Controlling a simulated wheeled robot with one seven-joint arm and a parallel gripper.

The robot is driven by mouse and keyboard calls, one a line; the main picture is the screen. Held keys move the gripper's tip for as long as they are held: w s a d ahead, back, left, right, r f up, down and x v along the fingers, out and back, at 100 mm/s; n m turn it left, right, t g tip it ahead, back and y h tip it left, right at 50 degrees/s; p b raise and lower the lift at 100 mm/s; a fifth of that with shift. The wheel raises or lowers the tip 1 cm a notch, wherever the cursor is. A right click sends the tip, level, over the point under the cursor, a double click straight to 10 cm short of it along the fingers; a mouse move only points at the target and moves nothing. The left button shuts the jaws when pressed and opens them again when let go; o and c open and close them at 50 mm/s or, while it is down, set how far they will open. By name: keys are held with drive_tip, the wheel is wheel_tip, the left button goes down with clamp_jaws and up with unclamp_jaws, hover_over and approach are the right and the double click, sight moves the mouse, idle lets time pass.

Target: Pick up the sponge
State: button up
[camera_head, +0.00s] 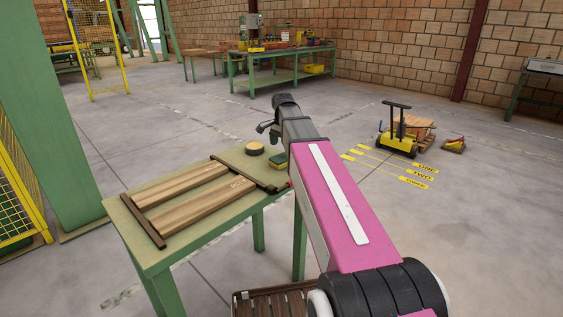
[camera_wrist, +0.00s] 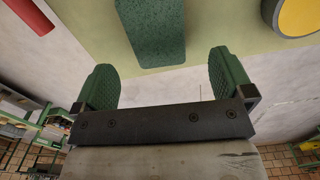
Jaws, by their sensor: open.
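The fingertips look apart from the sponge. In the head view my gripper (camera_head: 267,129) is small and dark, just above and behind the sponge; my pink arm hides the table's right end.
A yellow round object (camera_head: 255,148) sits left of the sponge, also in the wrist view (camera_wrist: 302,14). A red cylinder (camera_wrist: 27,10) is on the sponge's other side. Wooden boards (camera_head: 190,198) between dark bars (camera_head: 143,221) fill the table's left part.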

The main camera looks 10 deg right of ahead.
sight(282, 157)
drive_tip(key=shift+s+a+f, duration=0.1)
drive_tip(key=shift+s+f, duration=0.05)
drive_tip(key=shift+f, duration=1.45)
drive_tip(key=shift+s+a+f, duration=0.1)
drive_tip(key=shift+s+f, duration=0.05)
drive_tip(key=shift+f, duration=1.45)
drive_tip(key=c, duration=1)
